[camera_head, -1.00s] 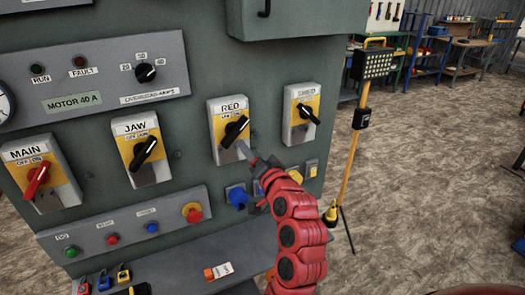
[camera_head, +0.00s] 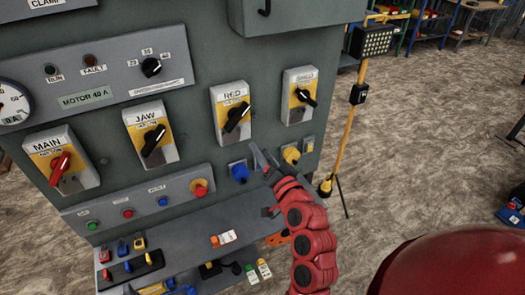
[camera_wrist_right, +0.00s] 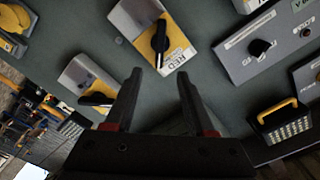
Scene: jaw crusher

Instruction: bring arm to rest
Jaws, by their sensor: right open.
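My right gripper (camera_head: 265,166) is on the red arm that rises from the bottom in the head view. It is open and empty, in front of the panel, below the RED switch (camera_head: 232,112) and beside the blue socket (camera_head: 239,173). In the right wrist view the two dark fingers of my right gripper (camera_wrist_right: 158,98) stand apart with nothing between them. The RED switch also shows there (camera_wrist_right: 160,38), ahead of the fingertips and apart from them. My left gripper is not in view.
A shelf (camera_head: 190,245) below holds small locks and tags. A yellow lamp stand (camera_head: 347,130) is to the right. Open floor (camera_head: 430,140) lies beyond it.

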